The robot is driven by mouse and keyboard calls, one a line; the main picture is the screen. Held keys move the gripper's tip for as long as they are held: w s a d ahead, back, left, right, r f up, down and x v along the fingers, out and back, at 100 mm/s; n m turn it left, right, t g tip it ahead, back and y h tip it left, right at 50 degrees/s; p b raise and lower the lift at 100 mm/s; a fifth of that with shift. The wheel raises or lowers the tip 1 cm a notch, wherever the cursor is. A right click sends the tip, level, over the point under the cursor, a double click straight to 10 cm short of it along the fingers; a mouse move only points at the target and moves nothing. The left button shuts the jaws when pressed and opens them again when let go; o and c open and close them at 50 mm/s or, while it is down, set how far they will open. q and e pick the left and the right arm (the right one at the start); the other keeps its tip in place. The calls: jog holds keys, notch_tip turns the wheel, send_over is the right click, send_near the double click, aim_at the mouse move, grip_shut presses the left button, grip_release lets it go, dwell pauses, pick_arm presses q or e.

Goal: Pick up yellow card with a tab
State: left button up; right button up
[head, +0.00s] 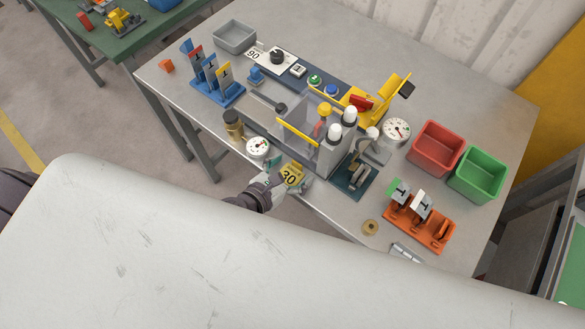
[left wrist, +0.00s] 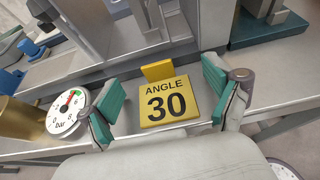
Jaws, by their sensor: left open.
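The yellow card (head: 291,176) reads "ANGLE 30" and has a small yellow tab at its top edge. It is at the front edge of the grey workbench, in front of the bender. In the left wrist view the card (left wrist: 168,104) faces me, with its tab (left wrist: 158,72) beyond it. My left gripper (head: 287,182) is open around it. In the left wrist view its teal finger pads (left wrist: 160,106) stand on either side of the card, with a gap on both sides. My right gripper is not in view.
A round gauge (head: 258,148) and a brass cylinder (head: 233,124) stand close left of the card. The bender's clear guard (head: 305,143) is just behind it. A blue rack (head: 215,90) holds other cards. Red (head: 437,147) and green (head: 478,173) bins and an orange rack (head: 418,228) are right.

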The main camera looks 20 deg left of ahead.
pick_arm(q)
jog(key=c, duration=0.9)
jog(key=shift+r, duration=0.1)
jog(key=shift+c, duration=0.2)
